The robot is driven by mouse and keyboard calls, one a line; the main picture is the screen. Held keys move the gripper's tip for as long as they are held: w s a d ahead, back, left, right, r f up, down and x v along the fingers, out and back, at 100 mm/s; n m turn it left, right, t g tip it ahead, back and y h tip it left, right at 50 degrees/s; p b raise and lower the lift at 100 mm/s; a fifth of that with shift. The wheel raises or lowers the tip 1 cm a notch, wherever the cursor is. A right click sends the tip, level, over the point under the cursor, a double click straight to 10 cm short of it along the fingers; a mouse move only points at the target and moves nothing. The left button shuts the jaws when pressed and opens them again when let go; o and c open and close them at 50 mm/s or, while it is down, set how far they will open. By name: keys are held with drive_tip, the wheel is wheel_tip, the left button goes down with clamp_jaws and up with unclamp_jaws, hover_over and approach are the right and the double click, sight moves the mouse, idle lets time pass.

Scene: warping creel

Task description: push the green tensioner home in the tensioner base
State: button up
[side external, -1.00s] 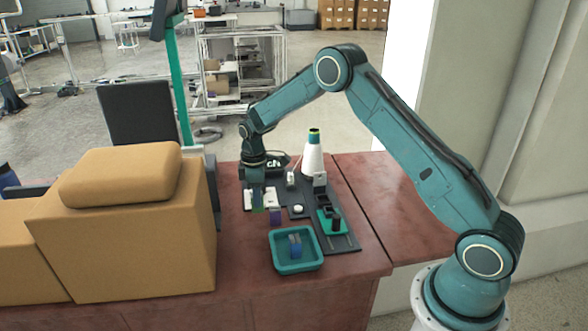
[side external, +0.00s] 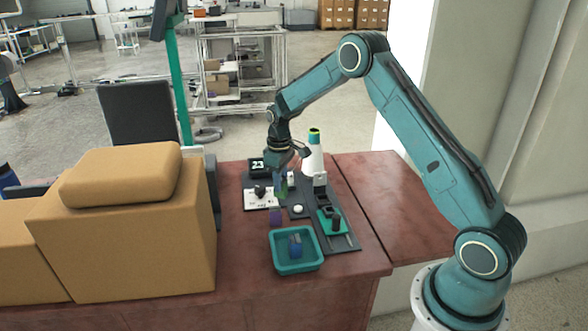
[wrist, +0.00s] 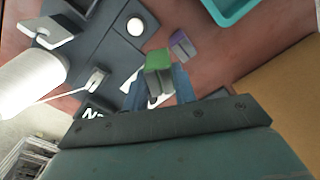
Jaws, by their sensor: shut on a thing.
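My gripper (side external: 281,187) is shut on the green tensioner (wrist: 158,60), a small block with a green top and grey sides. In the wrist view it sits between the blue fingertips; in the side view its green (side external: 282,188) shows low between the fingers. I hold it over the dark board, right of the white plate. I cannot tell which fitting is the tensioner base; a small grey post (wrist: 97,80) with a white yarn running to it stands on the board, apart from the tensioner.
A white yarn cone (side external: 313,162) stands behind on the board. A white plate (side external: 262,203) with a black knob lies left. A purple block (side external: 276,216) lies in front, and a teal tray (side external: 273,255) holds a blue block. A round white button (side external: 297,209) is nearby.

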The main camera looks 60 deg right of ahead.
drive_tip(key=s+d+r+m, duration=0.1)
drive_tip(key=s+d+m, duration=0.7)
drive_tip(key=d+m, duration=0.3)
drive_tip(key=shift+d+r+m, duration=0.3)
drive_tip(key=shift+d, duration=0.25)
drive_tip(key=shift+f, duration=0.15)
drive_tip(key=shift+f, duration=2.25)
drive_tip(key=shift+f, duration=0.45)
drive_tip(key=shift+f, duration=0.5)
drive_tip(key=shift+f, duration=0.7)
drive_tip(key=o, duration=1.3)
drive_tip(key=shift+c, duration=0.2)
